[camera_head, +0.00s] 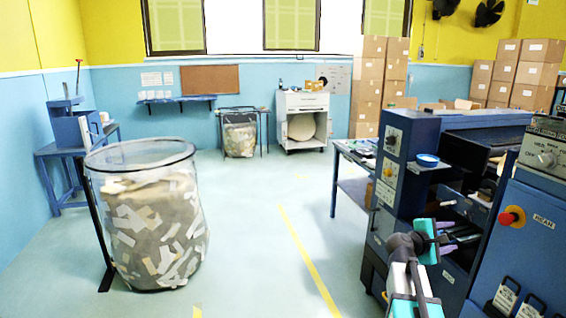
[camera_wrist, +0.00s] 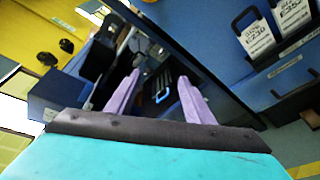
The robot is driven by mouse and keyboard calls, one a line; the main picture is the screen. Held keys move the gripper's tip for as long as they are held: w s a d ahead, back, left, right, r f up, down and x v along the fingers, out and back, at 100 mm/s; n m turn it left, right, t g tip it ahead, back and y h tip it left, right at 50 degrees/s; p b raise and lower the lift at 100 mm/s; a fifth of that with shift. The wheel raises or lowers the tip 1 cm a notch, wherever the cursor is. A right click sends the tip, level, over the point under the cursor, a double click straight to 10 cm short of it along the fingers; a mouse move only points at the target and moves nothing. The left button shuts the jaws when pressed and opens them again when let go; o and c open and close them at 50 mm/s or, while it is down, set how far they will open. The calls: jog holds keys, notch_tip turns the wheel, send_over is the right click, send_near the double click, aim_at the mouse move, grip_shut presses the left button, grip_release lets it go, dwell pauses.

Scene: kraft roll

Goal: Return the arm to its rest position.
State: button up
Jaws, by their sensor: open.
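My arm reaches up from the bottom of the head view, right of centre, in front of a blue machine (camera_head: 410,160). My gripper (camera_head: 463,240) is at the machine's open front and points right. In the wrist view its two purple fingers (camera_wrist: 158,76) stand well apart with nothing held between them. Beyond the fingers is the machine's dark interior, with a blue-handled item (camera_wrist: 163,95) inside. I cannot tell whether the fingertips touch any part of the machine.
A blue cabinet with a red knob (camera_head: 512,217) stands close at right; tags hang on it. A bench (camera_head: 352,185) is behind the machine. A clear bin of paper scraps (camera_head: 150,225) stands at left. Pale floor with a yellow line (camera_head: 305,255) is free between.

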jog(key=s+a+f+g+y, duration=0.15)
jog(key=s+a+f, duration=0.35)
jog(key=f, duration=0.8)
jog(key=s+a+f+g+y, duration=0.1)
jog(key=s+a+f+y, duration=0.35)
jog(key=f, duration=0.95)
jog(key=s+a+f+g, duration=0.25)
jog(key=a+f, duration=0.55)
jog(key=f, duration=0.5)
jog(key=s+a+f+m+g+y, duration=0.2)
jog(key=s+a+f, duration=0.35)
jog(key=s, duration=0.35)
jog(key=s+a+f+m+g+y, duration=0.1)
jog(key=s+a+f+m+g, duration=0.1)
jog(key=s+a+f, duration=0.5)
jog(key=s+a+f+m+g+y, duration=0.15)
jog(key=s+f, duration=0.35)
jog(key=s, duration=0.5)
jog(key=s+a+m+g+y, duration=0.1)
jog(key=s+a+m+y, duration=0.2)
jog(key=s+a+m, duration=0.2)
jog(key=shift+a+m+g, duration=0.3)
jog(key=shift+m+g, duration=0.05)
jog(key=shift+s+y, duration=0.1)
jog(key=shift+y, duration=0.15)
